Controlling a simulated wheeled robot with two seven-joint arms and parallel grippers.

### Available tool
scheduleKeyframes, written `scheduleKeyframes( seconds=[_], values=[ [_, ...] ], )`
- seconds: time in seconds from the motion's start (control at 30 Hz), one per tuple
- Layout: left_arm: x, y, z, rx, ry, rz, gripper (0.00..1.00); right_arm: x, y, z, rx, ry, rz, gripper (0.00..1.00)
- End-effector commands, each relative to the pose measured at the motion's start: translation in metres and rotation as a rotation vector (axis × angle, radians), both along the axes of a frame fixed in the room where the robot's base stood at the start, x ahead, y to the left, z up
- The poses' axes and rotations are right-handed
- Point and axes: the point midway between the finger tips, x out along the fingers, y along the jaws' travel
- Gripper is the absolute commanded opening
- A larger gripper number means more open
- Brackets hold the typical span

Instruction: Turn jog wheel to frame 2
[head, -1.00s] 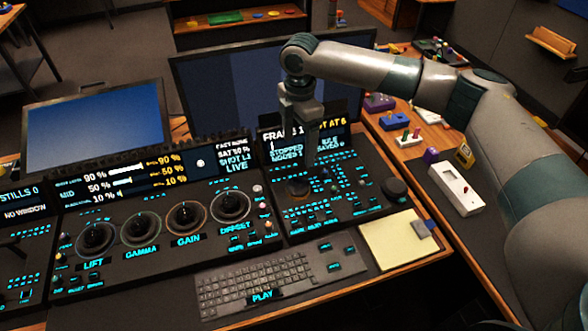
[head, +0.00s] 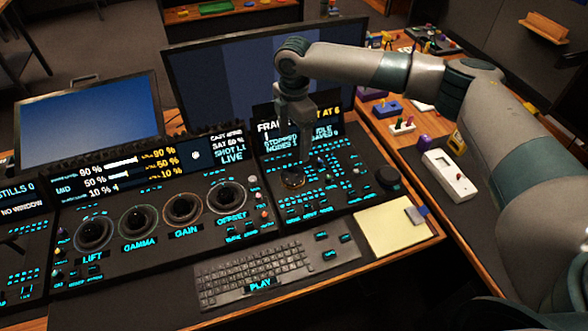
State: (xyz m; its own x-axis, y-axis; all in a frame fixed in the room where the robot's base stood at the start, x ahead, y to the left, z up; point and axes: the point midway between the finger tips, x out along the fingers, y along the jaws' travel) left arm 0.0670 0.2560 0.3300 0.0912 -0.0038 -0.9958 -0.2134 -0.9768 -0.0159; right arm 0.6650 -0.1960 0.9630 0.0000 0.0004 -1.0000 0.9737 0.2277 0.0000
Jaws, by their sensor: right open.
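The right-hand control panel (head: 335,205) carries a small dark round dial (head: 293,178) at its left and a larger black knob (head: 389,179) at its right edge. I cannot tell for certain which is the jog wheel. My left gripper is out of view.
A grading panel (head: 165,247) with several ringed trackballs is on the left. A keyboard (head: 255,272) and a yellow notepad (head: 392,228) lie in front. A white device (head: 449,175) sits on the right. Monitors (head: 88,121) stand behind.

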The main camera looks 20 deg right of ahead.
Motion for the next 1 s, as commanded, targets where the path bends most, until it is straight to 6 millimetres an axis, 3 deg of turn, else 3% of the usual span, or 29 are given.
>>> scheduleKeyframes(
  seconds=[0.6,0.8,1.0],
  values=[
    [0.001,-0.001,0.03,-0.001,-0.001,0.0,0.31,-0.001,0.0,-0.107,-0.001,0.002,-0.001,0.75],
    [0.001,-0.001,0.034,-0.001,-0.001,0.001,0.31,-0.001,0.0,-0.127,-0.001,0.002,0.001,0.75],
    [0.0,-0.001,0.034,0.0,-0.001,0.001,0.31,0.0,0.0,-0.133,-0.001,0.0,0.0,0.75]
  ],
)
